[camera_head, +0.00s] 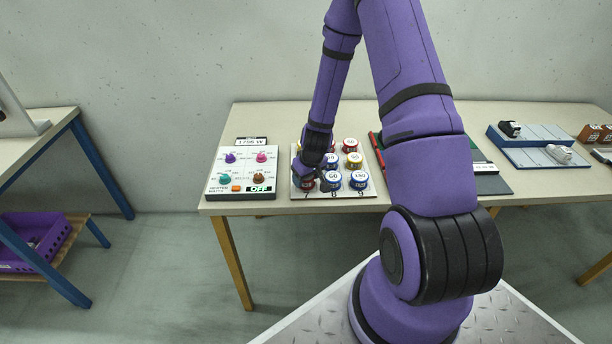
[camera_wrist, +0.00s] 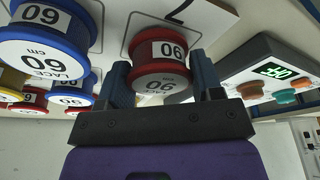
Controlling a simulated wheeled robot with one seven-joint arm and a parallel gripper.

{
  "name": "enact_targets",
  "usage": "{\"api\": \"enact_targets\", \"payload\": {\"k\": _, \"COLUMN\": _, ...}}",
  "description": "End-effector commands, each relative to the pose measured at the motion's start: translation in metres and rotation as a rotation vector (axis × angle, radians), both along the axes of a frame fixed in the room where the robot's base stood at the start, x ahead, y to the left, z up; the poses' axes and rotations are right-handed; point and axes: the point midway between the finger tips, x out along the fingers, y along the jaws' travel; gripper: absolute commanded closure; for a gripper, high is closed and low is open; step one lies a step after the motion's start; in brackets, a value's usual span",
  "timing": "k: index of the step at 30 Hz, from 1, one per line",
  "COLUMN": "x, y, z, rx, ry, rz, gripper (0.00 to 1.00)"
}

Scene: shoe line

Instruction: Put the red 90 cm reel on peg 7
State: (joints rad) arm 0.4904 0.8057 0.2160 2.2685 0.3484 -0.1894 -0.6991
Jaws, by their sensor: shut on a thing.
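My gripper (camera_head: 310,175) is low over the front left corner of the white peg board (camera_head: 342,194), where 7, 8 and 9 are printed along the front edge. In the wrist view its two fingers stand either side of the red reel (camera_wrist: 160,62), whose label reads 90, and are shut on it. This reel is at the place marked 7, upright against the board; the peg is hidden inside it, and I cannot tell whether it is fully seated. A blue 60 cm reel (camera_head: 332,181) stands beside it at 8, and a blue 150 reel (camera_head: 359,180) at 9.
Several other red, blue and yellow-based reels stand in the rows behind, such as a red reel (camera_head: 350,145). A heater panel (camera_head: 240,172) with knobs stands close left of the board. A dark mat (camera_head: 490,183) and blue tray (camera_head: 540,134) lie to the right.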

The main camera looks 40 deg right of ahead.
Motion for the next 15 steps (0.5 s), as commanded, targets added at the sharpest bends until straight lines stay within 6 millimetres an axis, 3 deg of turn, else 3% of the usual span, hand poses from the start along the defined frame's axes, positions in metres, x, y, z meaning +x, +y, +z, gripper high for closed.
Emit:
{"api": "enact_targets", "payload": {"k": 6, "x": -0.0002, "y": 0.0001, "z": -0.0061, "rx": 0.001, "ry": 0.001, "rz": -0.002, "gripper": 0.64}}
{"api": "enact_targets", "payload": {"k": 7, "x": -0.0001, "y": 0.0001, "z": -0.0059, "rx": 0.001, "ry": 0.001, "rz": -0.002, "gripper": 0.35}}
{"api": "enact_targets", "payload": {"k": 9, "x": -0.0001, "y": 0.0000, "z": -0.0056, "rx": 0.001, "ry": 0.001, "rz": -0.002, "gripper": 0.19}}
{"api": "enact_targets", "payload": {"k": 10, "x": -0.0001, "y": 0.0000, "z": -0.0056, "rx": 0.000, "ry": 0.001, "rz": -0.001, "gripper": 0.14}}
{"api": "enact_targets", "payload": {"k": 15, "x": -0.0001, "y": 0.0000, "z": -0.0055, "rx": 0.000, "ry": 0.001, "rz": -0.001, "gripper": 0.14}}
